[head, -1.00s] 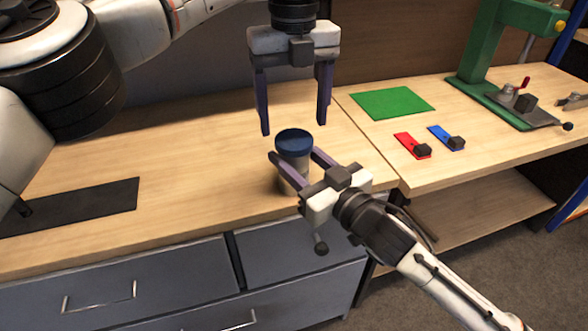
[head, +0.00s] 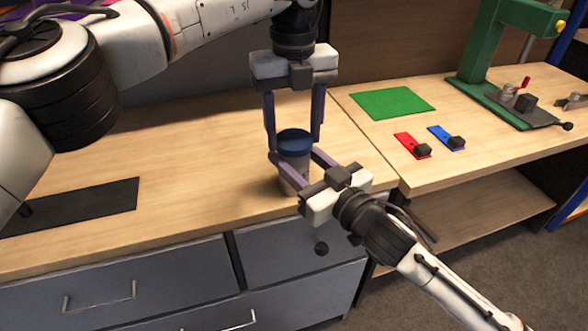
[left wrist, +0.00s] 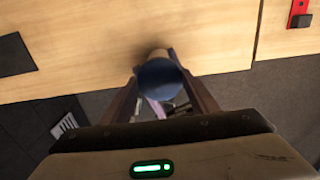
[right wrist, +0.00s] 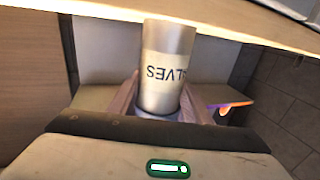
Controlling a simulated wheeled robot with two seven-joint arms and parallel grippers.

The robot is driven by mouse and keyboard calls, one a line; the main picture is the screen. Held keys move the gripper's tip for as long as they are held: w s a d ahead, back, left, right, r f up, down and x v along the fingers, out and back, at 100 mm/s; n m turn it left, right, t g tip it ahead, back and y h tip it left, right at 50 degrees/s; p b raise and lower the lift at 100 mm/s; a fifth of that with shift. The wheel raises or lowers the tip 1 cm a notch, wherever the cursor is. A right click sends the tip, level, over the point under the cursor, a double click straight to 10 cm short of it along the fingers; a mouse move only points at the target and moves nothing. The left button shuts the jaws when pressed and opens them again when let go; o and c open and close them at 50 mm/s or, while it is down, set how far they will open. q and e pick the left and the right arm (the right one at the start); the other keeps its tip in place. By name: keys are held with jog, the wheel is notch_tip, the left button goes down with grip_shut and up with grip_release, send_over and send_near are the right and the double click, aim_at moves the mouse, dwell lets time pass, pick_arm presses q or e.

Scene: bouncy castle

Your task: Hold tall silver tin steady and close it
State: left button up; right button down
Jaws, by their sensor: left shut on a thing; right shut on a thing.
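The tall silver tin (head: 291,184) stands upright near the front edge of the wooden bench, with a dark blue lid (head: 294,141) on its top. In the right wrist view the tin (right wrist: 165,65) shows a pale label reading "VALVES", upside down. My right gripper (head: 294,158) is shut on the tin's body from the front right. My left gripper (head: 294,142) points down from above with its fingers on either side of the lid, shut on it. The left wrist view shows the lid (left wrist: 160,80) between the fingers. Whether the lid is fully seated is hidden.
A dark mat (head: 80,207) lies on the bench at left. On the right bench are a green mat (head: 392,103), a red piece (head: 408,144), a blue piece (head: 442,134) and a green press (head: 486,60). Drawers (head: 150,285) are below the bench front.

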pick_arm(q)
jog(key=m, duration=1.5)
jog(key=o, duration=1.1)
jog(key=shift+o, duration=0.2)
jog(key=shift+r, duration=2.25)
